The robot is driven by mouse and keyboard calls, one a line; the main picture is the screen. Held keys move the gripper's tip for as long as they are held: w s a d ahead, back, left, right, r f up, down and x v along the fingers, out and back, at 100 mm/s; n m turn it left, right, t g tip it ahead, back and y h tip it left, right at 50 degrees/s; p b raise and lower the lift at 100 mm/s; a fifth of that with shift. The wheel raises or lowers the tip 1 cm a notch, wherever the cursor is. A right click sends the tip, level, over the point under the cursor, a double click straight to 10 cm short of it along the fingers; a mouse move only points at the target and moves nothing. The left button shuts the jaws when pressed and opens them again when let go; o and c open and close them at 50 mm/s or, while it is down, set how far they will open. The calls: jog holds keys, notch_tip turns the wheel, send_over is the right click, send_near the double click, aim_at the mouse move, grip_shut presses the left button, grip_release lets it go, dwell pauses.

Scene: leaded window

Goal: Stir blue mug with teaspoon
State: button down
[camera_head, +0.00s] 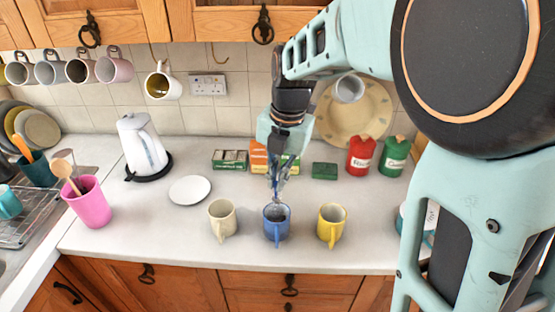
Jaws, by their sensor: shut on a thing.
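The blue mug (277,228) stands upright near the counter's front edge, between a cream mug and a yellow mug. My gripper (277,172) is directly above the blue mug, pointing down, and is shut on a thin implement, which seems to be the teaspoon (276,192). The implement reaches down to the mug's opening. Its lower end is hidden or too small to make out, so I cannot tell how deep it is inside. The mug's contents look dark.
The cream mug (222,220) and the yellow mug (331,226) stand close on either side. Behind are boxes (230,160), a green block (324,171), and red (360,156) and green canisters (394,158). A white saucer (190,190) and a kettle (143,145) are left. Mugs hang above.

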jog(key=f+b, duration=0.3)
jog(key=f, duration=0.1)
jog(key=f+b, duration=0.3)
jog(key=w+f+b, duration=0.1)
jog(key=f+b, duration=0.2)
jog(key=f, duration=0.1)
jog(key=shift+f, duration=0.3)
jog(key=shift+w+f, duration=0.15)
jog(key=shift+f, duration=0.05)
dwell(0.3)
